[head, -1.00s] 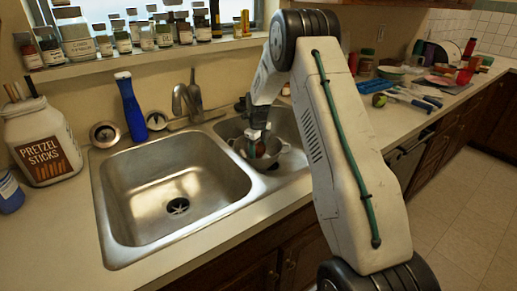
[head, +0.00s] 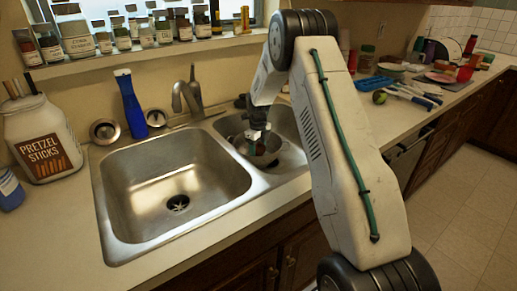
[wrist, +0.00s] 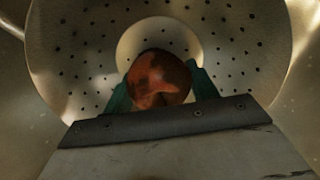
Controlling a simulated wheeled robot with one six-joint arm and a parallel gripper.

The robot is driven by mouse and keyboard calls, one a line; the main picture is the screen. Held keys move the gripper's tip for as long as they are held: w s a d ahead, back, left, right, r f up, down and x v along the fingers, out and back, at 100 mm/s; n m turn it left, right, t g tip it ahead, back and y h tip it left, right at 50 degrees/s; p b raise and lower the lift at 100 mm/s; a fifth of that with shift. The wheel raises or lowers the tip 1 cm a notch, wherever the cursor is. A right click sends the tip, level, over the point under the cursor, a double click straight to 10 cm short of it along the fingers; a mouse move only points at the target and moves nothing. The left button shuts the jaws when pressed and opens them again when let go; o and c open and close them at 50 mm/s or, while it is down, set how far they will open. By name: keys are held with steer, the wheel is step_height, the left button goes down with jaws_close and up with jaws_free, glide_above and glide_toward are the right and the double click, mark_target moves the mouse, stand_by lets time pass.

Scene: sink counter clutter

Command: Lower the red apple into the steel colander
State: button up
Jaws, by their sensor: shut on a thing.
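The red apple (wrist: 158,80) is held between the two green fingers of my gripper (wrist: 160,88) in the wrist view. The steel colander (wrist: 75,60), with its many small holes, lies behind the apple. The apple is in front of the plain round centre of the colander's bottom; I cannot tell whether it touches it. In the head view my gripper (head: 255,139) is at the colander (head: 271,157), which stands in the right sink basin. The apple is small and mostly hidden there.
The left sink basin (head: 165,185) is empty. A faucet (head: 187,97), a blue bottle (head: 131,105) and a pretzel jar (head: 42,138) stand around the sink. Jars line the sill behind. Utensils and dishes clutter the counter at the right.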

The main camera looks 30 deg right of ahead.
mark_target(258, 144)
steer(key=shift+f, duration=0.4)
stand_by(0.5)
steer(key=o, duration=1.1)
steer(key=shift+o, duration=0.2)
step_height(258, 144, up, 8)
steer(key=shift+r, duration=0.1)
steer(key=s+a+r+n, duration=0.7)
steer(key=s+r, duration=0.2)
steer(key=r, duration=0.1)
steer(key=s+a+r+n, duration=0.7)
steer(key=s+r+n, duration=0.1)
steer(key=s+r, duration=0.25)
steer(key=s+a+n, duration=0.4)
steer(key=s+n, duration=0.4)
steer(key=s, duration=0.5)
steer(key=s+a+n+t, duration=0.1)
steer(key=s+a+n, duration=0.2)
steer(key=s+n, duration=0.5)
steer(key=s, duration=0.5)
steer(key=shift+a+r+n, duration=0.35)
steer(key=shift+a+n, duration=0.05)
